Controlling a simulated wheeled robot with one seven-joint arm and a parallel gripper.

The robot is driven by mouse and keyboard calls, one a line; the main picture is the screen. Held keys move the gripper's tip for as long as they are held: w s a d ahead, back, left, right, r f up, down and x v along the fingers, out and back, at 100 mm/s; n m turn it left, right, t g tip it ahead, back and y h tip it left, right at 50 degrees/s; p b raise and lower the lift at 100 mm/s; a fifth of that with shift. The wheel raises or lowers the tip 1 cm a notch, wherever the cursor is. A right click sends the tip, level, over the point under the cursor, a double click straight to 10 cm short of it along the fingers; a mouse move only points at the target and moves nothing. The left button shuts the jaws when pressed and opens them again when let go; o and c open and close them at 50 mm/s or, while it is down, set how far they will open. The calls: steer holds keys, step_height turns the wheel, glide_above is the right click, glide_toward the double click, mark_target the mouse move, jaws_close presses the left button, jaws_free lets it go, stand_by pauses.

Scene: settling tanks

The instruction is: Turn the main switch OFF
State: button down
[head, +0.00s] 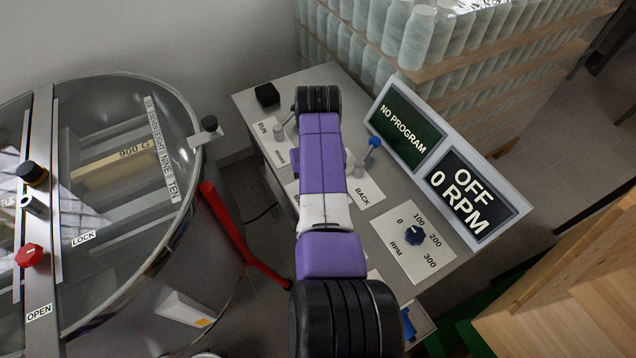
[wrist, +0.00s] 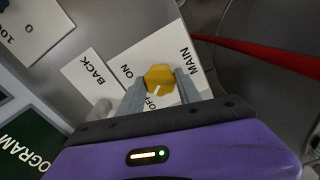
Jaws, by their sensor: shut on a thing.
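The main switch is a yellow knob (wrist: 158,78) with a pale pointer line, on a white plate (wrist: 182,58) marked MAIN, ON and OFF in the wrist view. My gripper (wrist: 160,86) is shut on the knob, one grey finger on each side. The pointer line slants toward the OFF lettering, which a finger partly covers. In the head view my arm hides the knob and my fingers. The display (head: 463,195) there reads OFF, 0 RPM.
A green screen (head: 405,131) reads NO PROGRAM. A round glass-lidded tank (head: 110,140) with a red bar (head: 238,235) lies left.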

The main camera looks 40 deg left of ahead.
steer(key=shift+w+r, duration=0.1)
steer(key=c, duration=0.8)
jaws_free()
steer(key=shift+r+b, duration=0.3)
steer(key=shift+r, duration=3.55)
